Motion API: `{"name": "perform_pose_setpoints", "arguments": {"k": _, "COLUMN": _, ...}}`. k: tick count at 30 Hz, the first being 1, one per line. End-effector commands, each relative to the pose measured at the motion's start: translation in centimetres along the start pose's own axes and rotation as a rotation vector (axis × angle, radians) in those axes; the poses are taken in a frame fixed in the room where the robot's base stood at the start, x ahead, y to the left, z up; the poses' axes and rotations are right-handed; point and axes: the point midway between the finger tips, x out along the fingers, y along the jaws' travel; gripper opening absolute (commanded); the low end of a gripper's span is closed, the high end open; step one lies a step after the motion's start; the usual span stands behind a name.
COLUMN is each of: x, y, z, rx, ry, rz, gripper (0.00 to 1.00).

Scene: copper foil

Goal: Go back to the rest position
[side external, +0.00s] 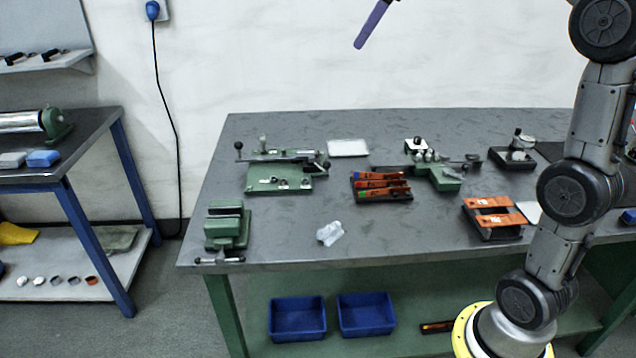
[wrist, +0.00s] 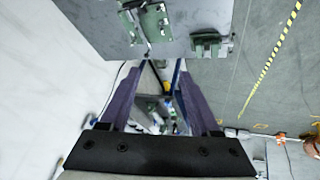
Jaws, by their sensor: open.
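My gripper (side external: 374,24) is high above the workbench at the top edge of the side view, where only a purple finger shows. In the wrist view my gripper (wrist: 161,68) has its two purple fingers spread apart with nothing between them. It touches nothing. The grey workbench (side external: 290,220) stands below it and also shows at the top of the wrist view (wrist: 95,25). The rest of the hand is cut off in the side view.
A green fixture (side external: 285,180), a green vise (side external: 227,228), a black holder with orange strips (side external: 380,187) and a tray with orange foil pieces (side external: 494,215) stand on the bench. A crumpled clear piece (side external: 330,233) lies near the front. The air around my gripper is clear.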

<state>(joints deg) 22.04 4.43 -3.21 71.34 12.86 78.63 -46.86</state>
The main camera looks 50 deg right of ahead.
Motion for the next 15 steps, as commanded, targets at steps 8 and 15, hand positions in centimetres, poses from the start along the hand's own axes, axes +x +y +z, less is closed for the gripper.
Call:
{"name": "perform_pose_setpoints", "arguments": {"k": 8, "x": -2.6, "y": -12.1, "z": 5.3, "rx": 0.018, "ry": 0.021, "rz": -0.018, "gripper": 0.63}}
{"name": "perform_pose_setpoints", "arguments": {"k": 15, "x": -1.0, "y": -19.6, "z": 13.6, "rx": 0.089, "ry": 0.016, "rz": -0.028, "gripper": 0.63}}
